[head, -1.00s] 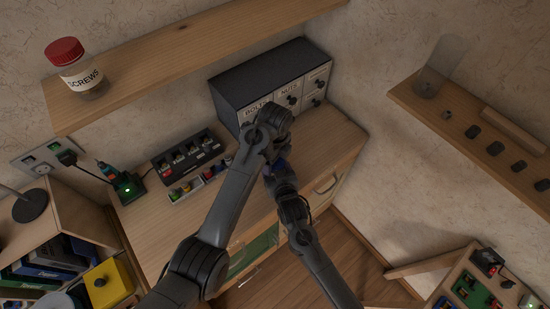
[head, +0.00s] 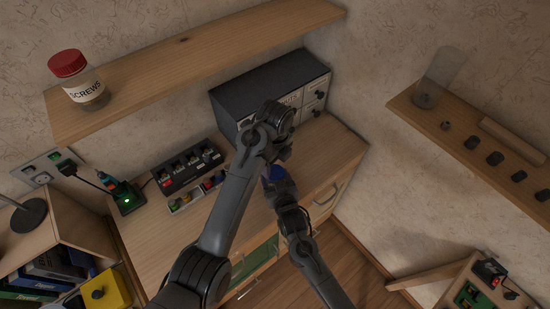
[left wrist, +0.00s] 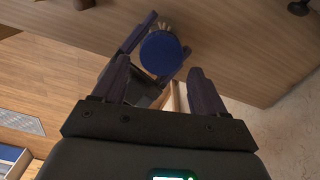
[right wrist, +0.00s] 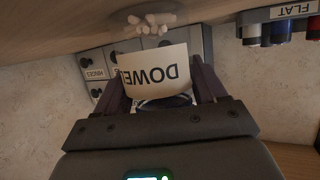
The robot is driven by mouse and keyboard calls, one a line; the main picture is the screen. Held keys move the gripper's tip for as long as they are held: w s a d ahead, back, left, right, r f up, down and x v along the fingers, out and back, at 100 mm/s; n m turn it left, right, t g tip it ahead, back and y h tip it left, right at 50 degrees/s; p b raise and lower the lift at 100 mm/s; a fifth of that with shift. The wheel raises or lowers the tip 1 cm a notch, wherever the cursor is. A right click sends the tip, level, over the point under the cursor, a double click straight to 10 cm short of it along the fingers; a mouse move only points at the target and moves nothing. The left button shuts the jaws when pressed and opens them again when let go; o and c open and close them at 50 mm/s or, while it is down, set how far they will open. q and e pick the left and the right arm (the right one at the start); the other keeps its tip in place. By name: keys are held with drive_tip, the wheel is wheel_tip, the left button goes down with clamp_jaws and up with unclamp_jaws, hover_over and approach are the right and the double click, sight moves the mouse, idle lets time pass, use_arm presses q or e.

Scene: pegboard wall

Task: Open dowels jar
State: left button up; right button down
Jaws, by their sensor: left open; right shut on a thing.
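The dowels jar has a round blue lid (left wrist: 160,52), and the lid also shows in the head view (head: 277,173). Its label (right wrist: 157,71), partly readable as "DOWE", appears upside down in the right wrist view, with pale dowel ends (right wrist: 150,20) near it. My right gripper (head: 282,184) is shut on the jar. My left gripper (left wrist: 160,72) is open and empty, with the lid just beyond its fingertips and apart from them. In the head view my left arm hides part of the jar.
A wooden counter (head: 150,247) lies below, with a dark drawer cabinet (head: 255,88) at the back and a dark rack of small parts (head: 180,172) to the left. A screws jar (head: 84,88) with a red lid stands on the upper shelf (head: 190,45).

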sight(275, 172)
use_arm(q)
drive_tip(key=m, duration=0.3)
drive_tip(key=shift+s+a+f+m+y, duration=0.2)
drive_tip(key=shift+s+m+y, duration=0.1)
drive_tip(key=shift+m, duration=0.1)
drive_tip(key=m, duration=0.2)
drive_tip(key=shift+s+a+f+m, duration=0.1)
drive_tip(key=shift+s+m, duration=0.05)
drive_tip(key=shift+m, duration=0.25)
drive_tip(key=m, duration=0.4)
drive_tip(key=shift+a+r+m, duration=0.15)
drive_tip(key=shift+r+m, duration=0.15)
drive_tip(key=shift+m, duration=0.1)
drive_tip(key=shift+r+m, duration=0.25)
drive_tip(key=shift+m, duration=0.85)
drive_tip(key=shift+r+m, duration=0.35)
drive_tip(key=shift+m, duration=0.45)
drive_tip(key=shift+w+d+r+m, duration=0.15)
drive_tip(key=shift+w+d+r, duration=0.1)
drive_tip(key=shift+r, duration=0.25)
drive_tip(key=shift+w+d+r+m, duration=0.15)
drive_tip(key=shift+w+d+r, duration=0.1)
drive_tip(key=shift+r, duration=0.2)
drive_tip(key=shift+f, duration=3.8)
drive_tip(key=shift+c, duration=0.3)
